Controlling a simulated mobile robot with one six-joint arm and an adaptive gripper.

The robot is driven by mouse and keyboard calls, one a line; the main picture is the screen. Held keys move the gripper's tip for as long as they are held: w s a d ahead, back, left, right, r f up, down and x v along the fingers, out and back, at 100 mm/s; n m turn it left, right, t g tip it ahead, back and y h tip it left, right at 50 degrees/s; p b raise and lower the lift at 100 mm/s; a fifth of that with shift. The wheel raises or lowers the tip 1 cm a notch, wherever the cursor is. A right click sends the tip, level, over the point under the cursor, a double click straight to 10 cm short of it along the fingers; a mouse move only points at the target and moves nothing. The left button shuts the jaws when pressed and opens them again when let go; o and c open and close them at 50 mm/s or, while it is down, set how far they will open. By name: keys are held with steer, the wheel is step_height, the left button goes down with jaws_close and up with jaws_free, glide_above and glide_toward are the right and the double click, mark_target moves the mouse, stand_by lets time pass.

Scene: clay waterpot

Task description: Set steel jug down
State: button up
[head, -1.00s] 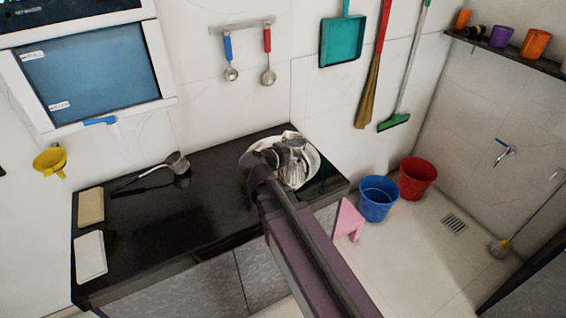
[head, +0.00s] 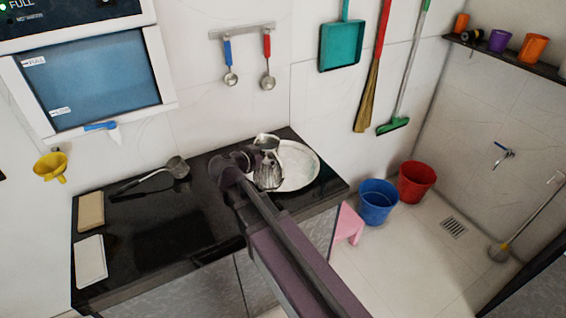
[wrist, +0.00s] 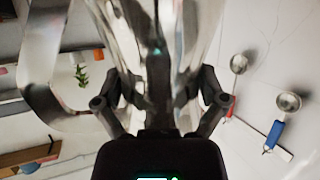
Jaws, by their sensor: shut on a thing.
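The shiny steel jug (head: 267,173) shows in the head view just right of my gripper (head: 250,162), above the black counter near the left edge of a round pale plate (head: 300,166). My gripper is shut on the jug, and in the wrist view the jug's reflective body (wrist: 135,50) fills the upper middle between my fingers (wrist: 160,95). A curved handle shows at its left there. My arm hides part of the counter below. I cannot tell whether the jug's base touches anything.
On the black counter (head: 140,235) a ladle (head: 165,172) and two flat blocks (head: 90,212) lie at the left; the middle is clear. A blue bucket (head: 377,203), a red bucket (head: 416,182) and a pink stool (head: 347,225) stand on the floor at right.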

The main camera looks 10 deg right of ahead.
steer(key=w+d, duration=0.3)
steer(key=w, duration=0.4)
steer(key=w+d+f+b, duration=0.1)
steer(key=w+d, duration=0.3)
steer(key=w, duration=0.3)
steer(key=shift+w+f, duration=0.2)
steer(key=shift+f, duration=0.05)
steer(key=shift+f+b, duration=0.15)
steer(key=shift+b, duration=0.25)
steer(key=shift+f+b, duration=1.6)
steer(key=shift+f, duration=0.15)
steer(key=o, duration=0.9)
steer(key=shift+o, duration=0.4)
steer(key=shift+r, duration=0.2)
steer(key=p+v, duration=0.4)
steer(key=v, duration=0.8)
steer(key=shift+a+p, duration=0.1)
steer(key=shift+p, duration=0.2)
